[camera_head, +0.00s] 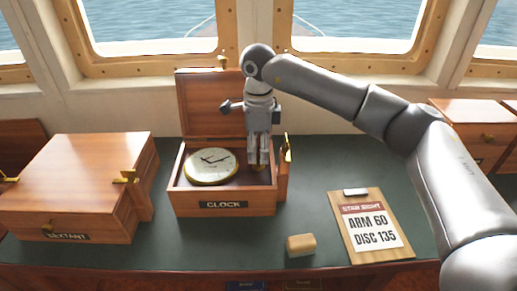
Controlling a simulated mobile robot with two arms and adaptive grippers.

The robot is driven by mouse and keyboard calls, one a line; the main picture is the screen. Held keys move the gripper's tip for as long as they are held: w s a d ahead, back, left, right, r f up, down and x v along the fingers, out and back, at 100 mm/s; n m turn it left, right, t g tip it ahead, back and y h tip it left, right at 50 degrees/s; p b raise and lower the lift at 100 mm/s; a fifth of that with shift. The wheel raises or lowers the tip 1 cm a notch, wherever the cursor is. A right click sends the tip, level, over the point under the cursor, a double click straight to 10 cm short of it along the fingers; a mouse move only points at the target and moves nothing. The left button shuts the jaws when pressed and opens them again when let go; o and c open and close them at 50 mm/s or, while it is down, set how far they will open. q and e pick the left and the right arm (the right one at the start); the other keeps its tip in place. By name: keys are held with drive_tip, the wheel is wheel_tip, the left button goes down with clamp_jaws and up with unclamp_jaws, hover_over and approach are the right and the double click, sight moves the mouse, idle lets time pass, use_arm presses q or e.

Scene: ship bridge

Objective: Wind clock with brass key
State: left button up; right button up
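My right gripper (259,165) points straight down into the box, just right of the dial. Its fingers are close together, and I cannot tell whether they grip anything. A small brass-coloured bit shows at the fingertips; I cannot tell whether it is the brass key. My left gripper is not in view.
A closed wooden box labelled SEXTANT (80,170) stands at the left. A brass latch (288,149) stands at the clock box's right side.

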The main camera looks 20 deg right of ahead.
sight(258, 153)
drive_tip(key=shift+r, duration=0.1)
wheel_tip(258, 153, up, 12)
idle(0.5)
idle(0.5)
